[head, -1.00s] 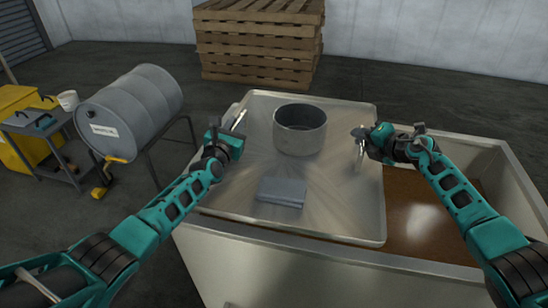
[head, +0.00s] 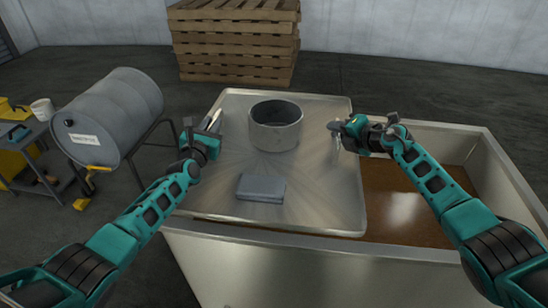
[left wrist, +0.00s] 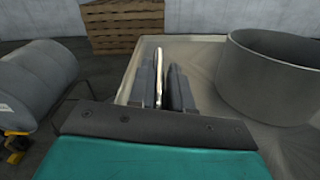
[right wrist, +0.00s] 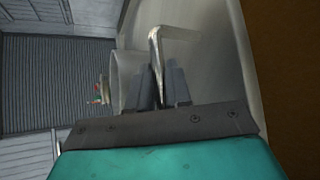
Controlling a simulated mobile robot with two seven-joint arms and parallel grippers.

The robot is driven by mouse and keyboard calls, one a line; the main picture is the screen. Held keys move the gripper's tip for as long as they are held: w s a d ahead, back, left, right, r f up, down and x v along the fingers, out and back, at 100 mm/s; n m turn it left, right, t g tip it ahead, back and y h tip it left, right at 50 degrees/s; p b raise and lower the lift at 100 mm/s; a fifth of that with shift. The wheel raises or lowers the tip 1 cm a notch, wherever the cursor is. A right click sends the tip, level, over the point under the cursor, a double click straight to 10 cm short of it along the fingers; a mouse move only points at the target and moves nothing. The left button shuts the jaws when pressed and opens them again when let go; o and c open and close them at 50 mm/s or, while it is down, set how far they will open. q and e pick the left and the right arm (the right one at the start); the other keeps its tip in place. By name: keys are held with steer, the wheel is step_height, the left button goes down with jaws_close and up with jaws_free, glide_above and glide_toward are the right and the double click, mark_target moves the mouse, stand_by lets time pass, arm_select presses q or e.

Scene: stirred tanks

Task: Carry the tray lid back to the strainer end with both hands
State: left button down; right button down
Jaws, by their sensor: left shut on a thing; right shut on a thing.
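The tray lid (head: 300,185) is a broad steel sheet with a raised rim, lying over the left part of the tank. My left gripper (head: 212,122) is shut on a thin metal handle at the lid's left side; the left wrist view shows this handle (left wrist: 158,75) upright between the fingers. My right gripper (head: 338,130) is shut on a bent metal handle (right wrist: 157,50) at the lid's right side. An open grey cylinder (head: 275,135) and a flat grey block (head: 261,187) stand on the lid. I cannot make out which end is the strainer end.
The tank (head: 270,268) shows brown contents (head: 400,205) right of the lid. A grey drum (head: 118,110) lies on a stand at left, beside a cart (head: 30,145) with a pail (head: 42,108). Stacked pallets (head: 235,40) stand behind. Open floor lies between the pallets and the tank.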

mark_target(325, 141)
arm_select(q)
steer(key=shift+w+a, duration=0.1)
steer(key=shift+a, duration=0.2)
arm_select(e)
steer(key=shift+w+d, duration=0.15)
steer(key=shift+d, duration=0.15)
